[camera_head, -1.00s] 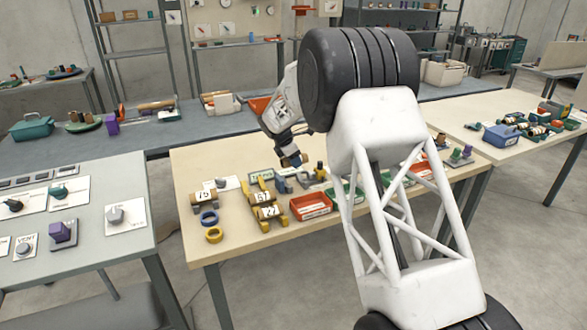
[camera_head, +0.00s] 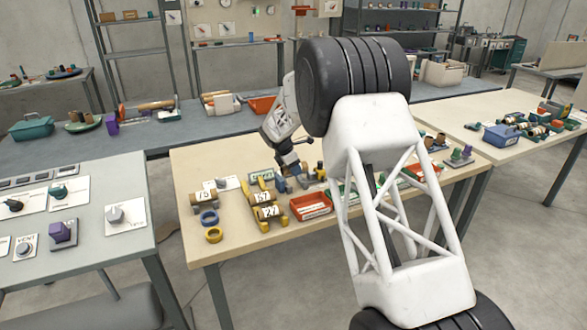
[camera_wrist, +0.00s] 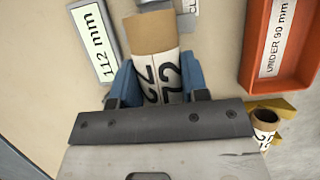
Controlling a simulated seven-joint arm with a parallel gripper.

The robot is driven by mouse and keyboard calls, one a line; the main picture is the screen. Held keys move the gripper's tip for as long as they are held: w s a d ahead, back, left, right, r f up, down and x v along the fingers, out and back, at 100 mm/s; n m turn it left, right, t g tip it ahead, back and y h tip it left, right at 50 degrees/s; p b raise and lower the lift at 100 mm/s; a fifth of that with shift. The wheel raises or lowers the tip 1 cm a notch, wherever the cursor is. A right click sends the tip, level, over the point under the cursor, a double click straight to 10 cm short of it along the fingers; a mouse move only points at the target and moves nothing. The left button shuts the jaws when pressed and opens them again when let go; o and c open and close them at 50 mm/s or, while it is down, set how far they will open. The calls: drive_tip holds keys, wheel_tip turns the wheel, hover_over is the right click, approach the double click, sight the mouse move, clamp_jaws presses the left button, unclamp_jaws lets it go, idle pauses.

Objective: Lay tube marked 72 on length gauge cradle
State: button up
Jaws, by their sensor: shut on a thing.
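The tan tube (camera_wrist: 160,55) with a white band marked 72 is between the fingers of my gripper (camera_wrist: 158,92) in the wrist view. The fingers are shut on it. Blue pieces flank the tube on both sides; I cannot tell whether they are finger pads or cradle sides. The 112 mm label (camera_wrist: 92,40) lies left of the tube. Whether the tube touches the cradle is hidden.
An orange-red bin (camera_wrist: 283,45) labelled under 90 mm stands to the right; it also shows in the head view (camera_head: 311,206). A yellow rack (camera_head: 264,228) holds tubes marked 67 and 27.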

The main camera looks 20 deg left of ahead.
drive_tip(key=shift+f, duration=0.6)
drive_tip(key=o, duration=0.9)
drive_tip(key=shift+r, duration=0.2)
drive_tip(key=shift+r, duration=0.55)
drive_tip(key=v, duration=1.1)
drive_tip(key=shift+s+a+r, duration=0.1)
drive_tip(key=shift+a+r, duration=0.05)
drive_tip(key=shift+r, duration=0.15)
